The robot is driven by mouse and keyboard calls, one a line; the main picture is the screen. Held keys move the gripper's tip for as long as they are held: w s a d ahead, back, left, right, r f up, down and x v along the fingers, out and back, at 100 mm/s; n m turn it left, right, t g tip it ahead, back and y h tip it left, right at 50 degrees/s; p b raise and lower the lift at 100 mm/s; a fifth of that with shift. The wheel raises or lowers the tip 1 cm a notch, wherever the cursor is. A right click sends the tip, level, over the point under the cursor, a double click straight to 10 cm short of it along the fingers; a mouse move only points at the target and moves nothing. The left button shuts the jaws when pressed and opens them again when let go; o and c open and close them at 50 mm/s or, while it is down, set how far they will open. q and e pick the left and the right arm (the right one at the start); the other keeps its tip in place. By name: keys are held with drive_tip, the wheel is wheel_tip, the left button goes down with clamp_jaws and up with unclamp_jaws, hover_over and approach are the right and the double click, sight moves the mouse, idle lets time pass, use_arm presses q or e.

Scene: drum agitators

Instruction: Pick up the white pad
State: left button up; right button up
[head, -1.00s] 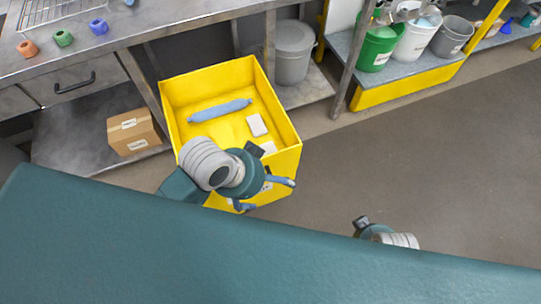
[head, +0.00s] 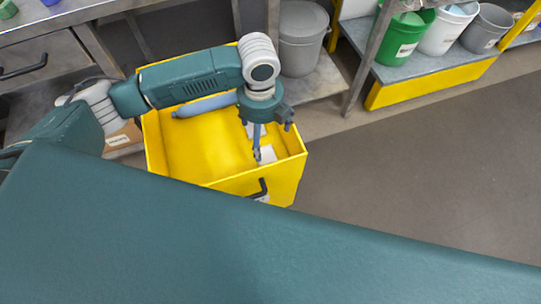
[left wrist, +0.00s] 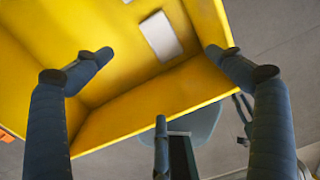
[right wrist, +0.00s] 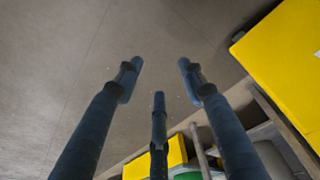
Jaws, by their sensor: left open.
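A white pad (head: 267,155) lies in the yellow bin (head: 287,178) near its front right corner. In the left wrist view one white pad (left wrist: 160,36) lies on the bin floor, beyond the spread, empty fingers (left wrist: 160,75). I cannot tell the exact height above it.
A blue roll (head: 205,105) lies at the back of the bin, partly behind my left arm. A grey bucket (head: 303,40) stands behind, and a green bucket (head: 403,35) on a shelf. The floor right is clear.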

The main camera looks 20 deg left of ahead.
use_arm(q)
wheel_tip(320, 180, down, 4)
drive_tip(key=w+b, duration=0.1)
drive_tip(key=b, duration=0.6)
hover_over(264, 161)
wheel_tip(264, 161, down, 7)
drive_tip(key=shift+a+f, duration=0.1)
drive_tip(key=shift+f, duration=0.8)
drive_tip(key=shift+f+b, duration=0.3)
drive_tip(key=shift+f, duration=0.2)
wheel_tip(264, 161, down, 3)
drive_tip(key=shift+r+b, duration=0.2)
drive_tip(key=shift+b, duration=0.35)
drive_tip(key=shift+f, duration=0.45)
use_arm(e)
wheel_tip(264, 161, up, 12)
drive_tip(key=t, duration=0.1)
drive_tip(key=shift+w+d, duration=0.15)
drive_tip(key=shift+w, duration=0.2)
